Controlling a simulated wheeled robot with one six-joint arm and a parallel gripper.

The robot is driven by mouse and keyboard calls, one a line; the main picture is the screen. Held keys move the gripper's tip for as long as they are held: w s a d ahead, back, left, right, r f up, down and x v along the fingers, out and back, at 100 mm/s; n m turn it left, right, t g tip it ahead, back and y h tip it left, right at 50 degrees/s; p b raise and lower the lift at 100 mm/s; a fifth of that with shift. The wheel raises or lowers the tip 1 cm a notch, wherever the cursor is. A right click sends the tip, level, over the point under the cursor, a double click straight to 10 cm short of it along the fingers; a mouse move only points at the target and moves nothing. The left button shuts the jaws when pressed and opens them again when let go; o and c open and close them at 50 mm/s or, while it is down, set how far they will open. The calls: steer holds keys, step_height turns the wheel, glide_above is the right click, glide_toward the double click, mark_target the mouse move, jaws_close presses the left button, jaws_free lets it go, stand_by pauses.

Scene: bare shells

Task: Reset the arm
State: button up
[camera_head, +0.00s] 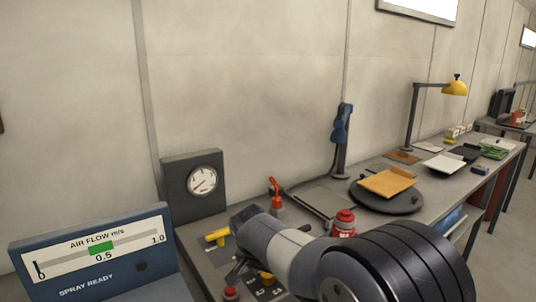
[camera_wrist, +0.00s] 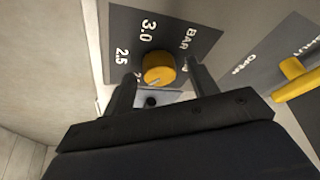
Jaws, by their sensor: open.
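My gripper (camera_wrist: 159,72) is open in the wrist view, its two dark fingers spread apart with nothing held. A round yellow knob (camera_wrist: 158,68) on a dark panel marked "BAR", "2.5" and "3.0" shows between the fingertips; I cannot tell how far beyond them it lies. In the head view my arm (camera_head: 290,250) reaches from the lower right over the bench front, bent down at its left end. It hides part of the bench and much of the gripper.
A yellow lever (camera_wrist: 297,78) marked "OPEN" and "SHUT" is right of the knob. A round dark turntable (camera_head: 398,203) bears an orange piece (camera_head: 387,183).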

steer(key=n+y+p, duration=0.1)
steer(key=n+y, duration=0.1)
steer(key=n, duration=0.3)
steer(key=shift+d+p, duration=0.15)
steer(key=shift+p, duration=0.15)
steer(key=shift+d+n+y, duration=0.15)
steer(key=shift+n+y, duration=0.75)
steer(key=shift+n, duration=1.6)
steer(key=shift+w+d+n+g+y, duration=0.1)
steer(key=shift+n+g+y, duration=0.3)
steer(key=shift+n, duration=0.85)
steer(key=shift+n+g+y, duration=0.3)
steer(key=shift+n+y, duration=0.1)
steer(key=shift+n, duration=0.85)
steer(key=shift+w+n+g+y+p, duration=0.1)
steer(key=shift+n+g+y+p, duration=0.2)
steer(key=shift+n, duration=0.9)
steer(key=shift+n+g+y+p, duration=0.1)
steer(key=shift+n+g+p, duration=0.3)
steer(key=shift+n, duration=0.8)
